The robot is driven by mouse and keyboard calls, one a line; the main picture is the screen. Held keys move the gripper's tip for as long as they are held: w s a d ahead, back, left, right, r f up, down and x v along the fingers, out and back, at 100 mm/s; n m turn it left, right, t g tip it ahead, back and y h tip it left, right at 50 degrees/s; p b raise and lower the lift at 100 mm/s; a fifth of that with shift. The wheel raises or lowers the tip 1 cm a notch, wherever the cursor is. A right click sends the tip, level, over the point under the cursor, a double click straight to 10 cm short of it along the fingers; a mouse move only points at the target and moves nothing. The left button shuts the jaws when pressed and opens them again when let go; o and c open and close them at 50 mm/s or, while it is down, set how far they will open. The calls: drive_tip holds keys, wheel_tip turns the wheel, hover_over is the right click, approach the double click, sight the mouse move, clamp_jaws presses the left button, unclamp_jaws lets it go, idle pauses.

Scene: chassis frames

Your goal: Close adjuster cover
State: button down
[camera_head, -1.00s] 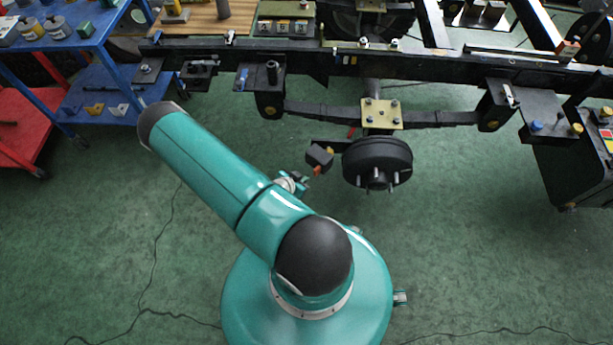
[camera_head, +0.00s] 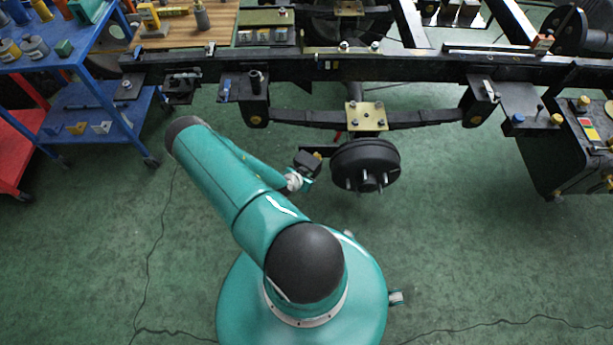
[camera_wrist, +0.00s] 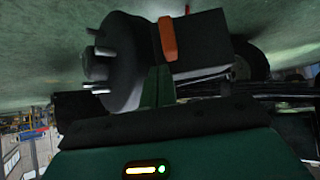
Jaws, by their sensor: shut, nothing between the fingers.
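The adjuster cover appears to be the dark box-shaped part (camera_head: 307,161) beside the round black brake drum (camera_head: 365,165), at its left in the head view. In the wrist view the dark cover (camera_wrist: 203,42) carries an upright orange tab (camera_wrist: 167,38). My gripper (camera_wrist: 157,86) is shut and empty, its green fingers just below the tab. I cannot tell whether they touch it. In the head view my wrist end (camera_head: 298,182) is close in front of the cover, and the fingertips are hard to make out. How far the cover stands open is unclear.
The black chassis rail (camera_head: 420,67) runs across the back, with a leaf spring (camera_head: 300,117) below it. Wheel studs (camera_wrist: 98,53) stick out of the drum. A blue cart (camera_head: 95,110) stands at the left, a dark cabinet (camera_head: 545,150) at the right. The green floor in front is clear.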

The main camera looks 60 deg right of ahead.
drive_tip(key=shift+s, duration=0.15)
drive_tip(key=s+d+n+t, duration=0.4)
drive_tip(key=d+n+t, duration=0.1)
drive_tip(key=d+n, duration=0.1)
drive_tip(key=shift+s+d, duration=0.15)
drive_tip(key=shift+d, duration=0.7)
idle(0.4)
